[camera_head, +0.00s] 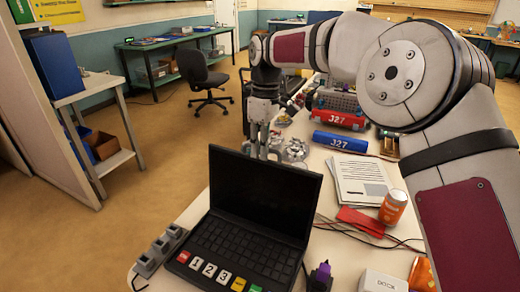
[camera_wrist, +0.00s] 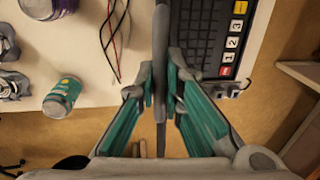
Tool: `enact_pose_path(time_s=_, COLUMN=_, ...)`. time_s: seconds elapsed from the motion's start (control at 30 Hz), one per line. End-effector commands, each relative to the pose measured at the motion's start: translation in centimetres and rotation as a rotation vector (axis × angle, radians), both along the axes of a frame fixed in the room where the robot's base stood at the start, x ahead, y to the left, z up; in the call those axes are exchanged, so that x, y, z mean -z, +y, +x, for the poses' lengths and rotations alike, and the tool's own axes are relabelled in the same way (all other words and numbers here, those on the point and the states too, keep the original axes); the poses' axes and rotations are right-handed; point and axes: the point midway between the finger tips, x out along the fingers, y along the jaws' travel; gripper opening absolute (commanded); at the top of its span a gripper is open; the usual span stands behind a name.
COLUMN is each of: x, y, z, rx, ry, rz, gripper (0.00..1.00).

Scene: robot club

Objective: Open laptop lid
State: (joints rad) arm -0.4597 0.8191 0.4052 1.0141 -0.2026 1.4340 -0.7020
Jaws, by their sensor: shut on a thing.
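The black laptop stands open on the table, its dark screen lid (camera_head: 262,190) raised steeply behind the keyboard (camera_head: 240,248). In the wrist view the lid (camera_wrist: 161,35) shows edge-on as a thin dark strip, with the keyboard (camera_wrist: 205,35) to its right. My gripper (camera_head: 262,152) is at the lid's top edge, its fingertips partly hidden behind the screen. In the wrist view my gripper (camera_wrist: 160,85) has one teal-padded finger on each side of the lid and is shut on it.
Papers (camera_head: 360,180), an orange can (camera_head: 393,207), a red folded item (camera_head: 361,221) and thin cables lie right of the laptop. A teal can (camera_wrist: 62,97) shows in the wrist view. Open floor lies to the left.

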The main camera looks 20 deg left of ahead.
Motion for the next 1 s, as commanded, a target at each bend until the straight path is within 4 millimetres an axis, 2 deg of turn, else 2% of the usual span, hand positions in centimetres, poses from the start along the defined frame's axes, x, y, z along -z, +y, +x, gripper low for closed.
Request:
enact_pose_path(time_s=0.03, x=0.55, y=-0.26, z=0.05, rx=0.000, ry=0.006, rz=-0.010, gripper=0.00)
enact_pose_path(time_s=0.53, x=0.63, y=-0.37, z=0.08, rx=0.000, ry=0.007, rz=-0.014, gripper=0.00)
enact_pose_path(time_s=0.57, x=0.64, y=-0.37, z=0.07, rx=0.000, ry=0.007, rz=-0.014, gripper=0.13)
enact_pose_path(time_s=0.63, x=0.63, y=-0.37, z=0.07, rx=0.000, ry=0.007, rz=-0.014, gripper=0.29)
enact_pose_path(time_s=1.0, x=0.31, y=-0.20, z=0.09, rx=0.000, ry=0.004, rz=-0.007, gripper=0.30)
